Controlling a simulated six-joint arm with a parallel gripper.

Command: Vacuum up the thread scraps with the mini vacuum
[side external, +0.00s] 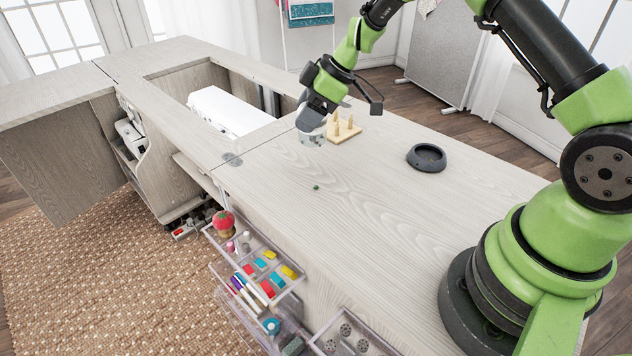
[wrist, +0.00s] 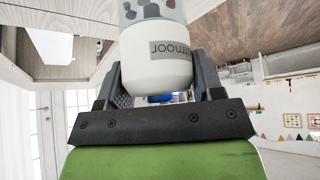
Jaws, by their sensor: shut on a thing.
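My gripper (side external: 314,112) is shut on the mini vacuum (side external: 312,137), a white rounded body with a grey clear lower end. It holds the vacuum nose down, close over the tabletop; I cannot tell whether the nose touches. In the wrist view the vacuum (wrist: 155,60) sits between the two dark fingers of my gripper (wrist: 160,88), with a grey label and a clear cup showing dark patches. One small green thread scrap (side external: 316,187) lies on the table, nearer the camera than the vacuum and apart from it. Anything under the vacuum is hidden.
A wooden spool rack (side external: 345,131) with pegs stands just right of the vacuum. A dark round dock (side external: 427,158) sits farther right. Clear trays (side external: 262,268) of sewing supplies hang along the front edge. A white machine (side external: 230,111) lies in the cabinet opening. The middle tabletop (side external: 370,220) is clear.

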